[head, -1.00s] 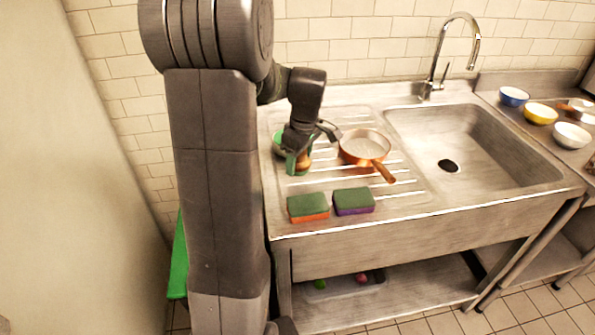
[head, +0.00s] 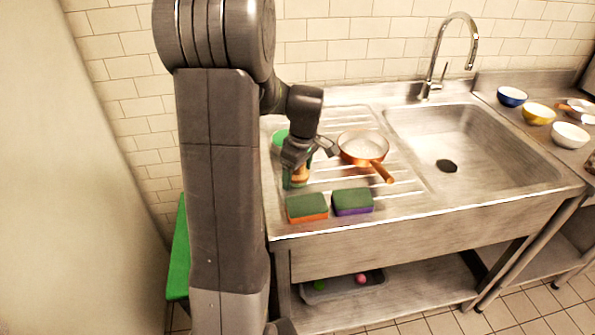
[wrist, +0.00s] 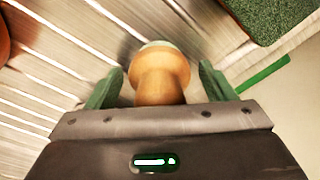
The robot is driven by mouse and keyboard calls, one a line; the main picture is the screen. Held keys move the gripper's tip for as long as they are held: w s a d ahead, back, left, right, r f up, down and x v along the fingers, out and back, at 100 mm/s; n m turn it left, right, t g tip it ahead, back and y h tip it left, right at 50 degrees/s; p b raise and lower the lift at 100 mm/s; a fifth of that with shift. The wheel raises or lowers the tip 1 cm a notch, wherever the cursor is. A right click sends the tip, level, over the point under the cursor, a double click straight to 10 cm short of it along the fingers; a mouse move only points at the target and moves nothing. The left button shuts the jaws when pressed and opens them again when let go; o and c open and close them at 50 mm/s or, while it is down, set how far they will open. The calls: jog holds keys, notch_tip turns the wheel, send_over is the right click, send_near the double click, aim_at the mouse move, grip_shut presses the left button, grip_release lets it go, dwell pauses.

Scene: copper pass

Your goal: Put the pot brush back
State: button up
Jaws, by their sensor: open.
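The pot brush (head: 300,174) stands on the ribbed drainboard, its wooden knob showing beneath my gripper (head: 297,178). In the wrist view the brush's round wooden knob (wrist: 158,82) sits between the two green fingers of my gripper (wrist: 160,88). The fingers are open, with a visible gap on each side of the knob. The brush's bristles are hidden, and a pale green patch shows past the knob's far end. A green round item (head: 279,139) is partly hidden behind my gripper; I cannot tell what it is.
A copper pan (head: 362,146) lies just right of my gripper. Two green-topped sponges, one orange-based (head: 307,208) and one purple-based (head: 352,202), lie in front. The sink basin (head: 480,150) is to the right. A grey tray (head: 340,288) is on the lower shelf.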

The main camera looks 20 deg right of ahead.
jog(key=shift+r, duration=0.1)
jog(key=r, duration=0.8)
jog(key=s+r, duration=0.1)
jog(key=r, duration=0.3)
jog(key=shift+s+d, duration=0.1)
jog(key=shift+d, duration=0.3)
